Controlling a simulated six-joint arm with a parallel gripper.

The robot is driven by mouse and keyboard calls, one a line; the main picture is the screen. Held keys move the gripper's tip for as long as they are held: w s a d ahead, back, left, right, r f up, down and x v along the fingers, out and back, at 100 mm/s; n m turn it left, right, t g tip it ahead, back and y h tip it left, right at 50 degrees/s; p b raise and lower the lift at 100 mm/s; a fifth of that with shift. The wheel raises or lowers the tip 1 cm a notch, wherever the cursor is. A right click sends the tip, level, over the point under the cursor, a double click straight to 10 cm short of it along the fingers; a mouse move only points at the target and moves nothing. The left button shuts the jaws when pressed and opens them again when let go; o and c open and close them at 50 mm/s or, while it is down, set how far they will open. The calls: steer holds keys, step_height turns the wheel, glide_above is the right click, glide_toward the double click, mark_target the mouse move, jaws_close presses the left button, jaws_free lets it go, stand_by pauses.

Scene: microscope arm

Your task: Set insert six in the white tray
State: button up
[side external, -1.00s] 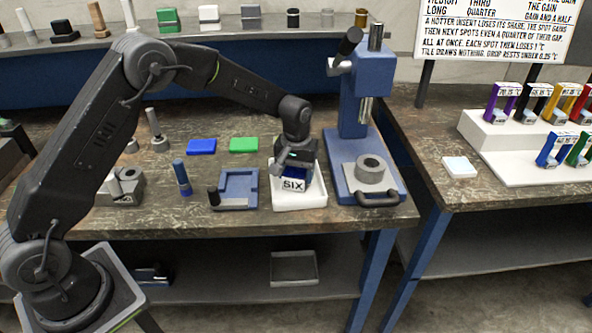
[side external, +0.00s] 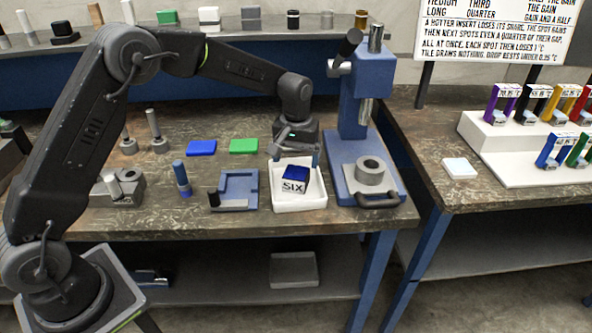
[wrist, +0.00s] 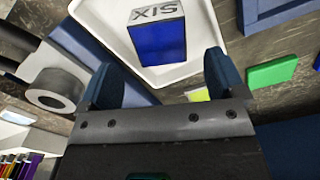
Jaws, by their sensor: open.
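Insert six (side external: 295,181), a block with a blue top and a white face marked SIX, sits inside the white tray (side external: 312,201) on the bench. In the wrist view the insert (wrist: 158,36) shows its blue side and label, with the white tray (wrist: 205,62) around it. My gripper (side external: 294,153) is just above and behind the insert, over the tray's back part. In the wrist view my gripper (wrist: 160,80) has its two blue fingers spread wide, with nothing between them. The insert is apart from the fingers.
A blue press-like stand (side external: 370,140) with a grey ring is close to the tray's right. A blue fixture (side external: 238,188) is to its left. Blue (side external: 202,147) and green (side external: 244,145) blocks lie behind. A rack of coloured inserts (side external: 530,165) stands on the right bench.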

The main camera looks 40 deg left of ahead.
mark_target(296, 173)
steer(key=s+r+m+t, duration=0.1)
steer(key=s+r, duration=0.2)
steer(key=r, duration=0.4)
steer(key=s+r, duration=0.3)
steer(key=r, duration=0.3)
steer(key=s+r+m+t, duration=0.2)
steer(key=s+r, duration=0.3)
steer(key=s, duration=0.5)
steer(key=s+f+m+t, duration=0.2)
steer(key=s, duration=1.3)
steer(key=shift+s+a+t, duration=0.25)
steer(key=shift+a+t, duration=0.05)
steer(key=shift+a, duration=0.15)
